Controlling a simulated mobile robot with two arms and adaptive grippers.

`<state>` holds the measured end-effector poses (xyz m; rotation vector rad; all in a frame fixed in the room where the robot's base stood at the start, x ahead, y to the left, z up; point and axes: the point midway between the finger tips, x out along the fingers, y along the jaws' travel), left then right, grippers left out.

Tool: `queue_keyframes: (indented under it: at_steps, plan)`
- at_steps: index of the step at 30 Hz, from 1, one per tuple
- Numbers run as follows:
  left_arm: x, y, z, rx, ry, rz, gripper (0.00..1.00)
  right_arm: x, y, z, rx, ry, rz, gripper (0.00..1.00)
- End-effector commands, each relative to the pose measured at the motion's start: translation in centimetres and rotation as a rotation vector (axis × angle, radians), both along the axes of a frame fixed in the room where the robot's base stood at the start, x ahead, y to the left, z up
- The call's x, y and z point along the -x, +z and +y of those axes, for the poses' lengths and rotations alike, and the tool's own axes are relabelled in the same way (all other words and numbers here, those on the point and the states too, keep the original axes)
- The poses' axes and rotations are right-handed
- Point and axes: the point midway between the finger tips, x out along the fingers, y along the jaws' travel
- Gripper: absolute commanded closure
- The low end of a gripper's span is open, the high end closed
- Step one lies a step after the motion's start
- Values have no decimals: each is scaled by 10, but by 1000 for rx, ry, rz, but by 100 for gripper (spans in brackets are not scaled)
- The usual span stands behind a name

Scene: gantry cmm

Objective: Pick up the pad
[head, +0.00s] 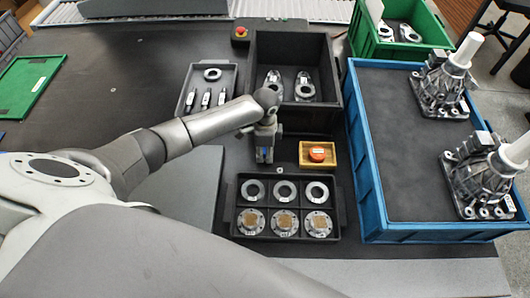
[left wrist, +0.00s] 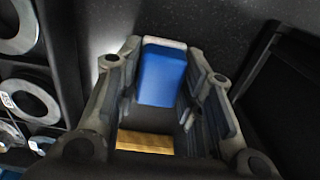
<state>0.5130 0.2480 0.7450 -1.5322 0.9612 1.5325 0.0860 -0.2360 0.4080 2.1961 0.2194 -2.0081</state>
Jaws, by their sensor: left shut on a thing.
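My left gripper (head: 264,152) is over the dark table, just below the black bin and left of the small yellow tray. In the left wrist view its fingers (left wrist: 163,88) are shut on a blue block with a pale end, which I take as the pad (left wrist: 163,75). A bit of the blue also shows at the gripper in the head view (head: 262,156). A tan strip (left wrist: 145,142) shows between the fingers nearer the camera; I cannot tell whether it belongs to the pad. The gripper hides much of the pad in the head view. My right gripper is out of view.
A yellow tray (head: 304,164) holds an orange round thing (head: 317,154). A dark divided tray (head: 336,213) holds rings and flanged discs. The black bin (head: 290,47) holds metal parts. A blue crate (head: 365,190) with castings stands right. An emergency stop (head: 240,32) is behind.

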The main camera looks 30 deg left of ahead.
Motion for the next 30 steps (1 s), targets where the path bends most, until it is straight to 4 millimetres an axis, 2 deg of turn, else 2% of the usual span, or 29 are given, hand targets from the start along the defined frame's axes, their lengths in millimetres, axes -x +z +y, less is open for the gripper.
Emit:
queue_keyframes:
  at_steps: [10,16,20,27,30]
  plan:
    - [-1,6,0,0,0,-1,88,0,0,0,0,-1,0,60]
    - [-1,32,1,0,-1,-4,88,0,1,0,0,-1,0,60]
    - [12,48,-8,1,-4,-2,88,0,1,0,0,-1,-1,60]
    - [45,95,-29,1,-5,-4,88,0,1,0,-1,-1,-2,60]
    - [65,101,-41,2,-6,-1,88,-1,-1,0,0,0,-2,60]
